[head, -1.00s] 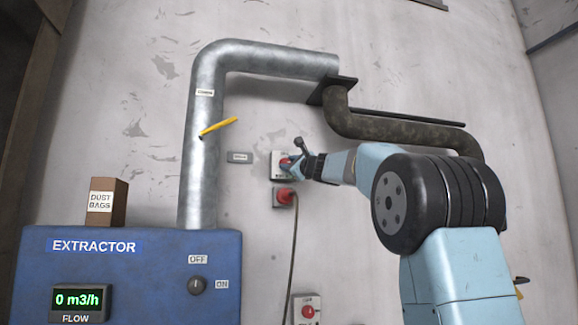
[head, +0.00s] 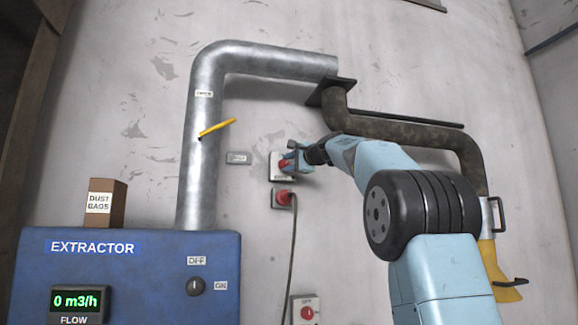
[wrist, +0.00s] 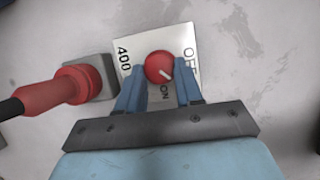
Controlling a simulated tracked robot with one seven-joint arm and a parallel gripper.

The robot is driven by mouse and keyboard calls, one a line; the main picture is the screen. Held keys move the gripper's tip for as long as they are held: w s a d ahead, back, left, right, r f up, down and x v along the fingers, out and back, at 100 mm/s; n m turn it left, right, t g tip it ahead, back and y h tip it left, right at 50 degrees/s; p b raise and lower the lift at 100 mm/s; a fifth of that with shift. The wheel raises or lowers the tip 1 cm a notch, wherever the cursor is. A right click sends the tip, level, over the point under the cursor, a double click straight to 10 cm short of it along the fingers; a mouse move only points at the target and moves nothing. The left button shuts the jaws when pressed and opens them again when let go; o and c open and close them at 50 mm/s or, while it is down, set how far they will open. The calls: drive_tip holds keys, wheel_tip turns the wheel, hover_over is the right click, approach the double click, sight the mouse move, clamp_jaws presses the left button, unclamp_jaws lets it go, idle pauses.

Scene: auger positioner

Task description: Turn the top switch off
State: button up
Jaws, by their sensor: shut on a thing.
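The top switch is a red knob on a white wall plate (head: 276,171), with the gripper over part of it in the head view. In the wrist view the red knob (wrist: 158,66) sits between my two blue fingers. Its plate (wrist: 140,55) reads 400 at left, OFF at upper right and ON below. The knob's white mark points to the lower right, between ON and OFF. My gripper (wrist: 158,82) is shut on the knob; it also shows at the wall in the head view (head: 291,160).
A red plug (head: 284,197) with a hanging cable sits just below the switch. A lower switch (head: 306,310) also has a red knob. The blue extractor (head: 130,260) reads 0 m3/h. Metal pipe (head: 203,140) runs at left, and dark pipe (head: 400,130) passes above my arm.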

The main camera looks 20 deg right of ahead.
drive_tip(key=n+g, duration=0.1)
drive_tip(key=n, duration=0.1)
drive_tip(key=n+g+h, duration=0.1)
drive_tip(key=n, duration=0.1)
drive_tip(key=shift+w+a+n, duration=0.1)
drive_tip(key=shift+a+n, duration=0.05)
drive_tip(key=shift+n, duration=0.15)
drive_tip(key=shift+a+r+n+g+h, duration=0.1)
drive_tip(key=shift+n+g+h, duration=0.2)
drive_tip(key=shift+n+h, duration=0.9)
drive_tip(key=o, duration=1)
drive_tip(key=shift+r, duration=0.1)
drive_tip(key=shift+o, duration=0.2)
drive_tip(key=shift+r, duration=0.1)
drive_tip(key=v, duration=1.4)
drive_tip(key=shift+f, duration=0.2)
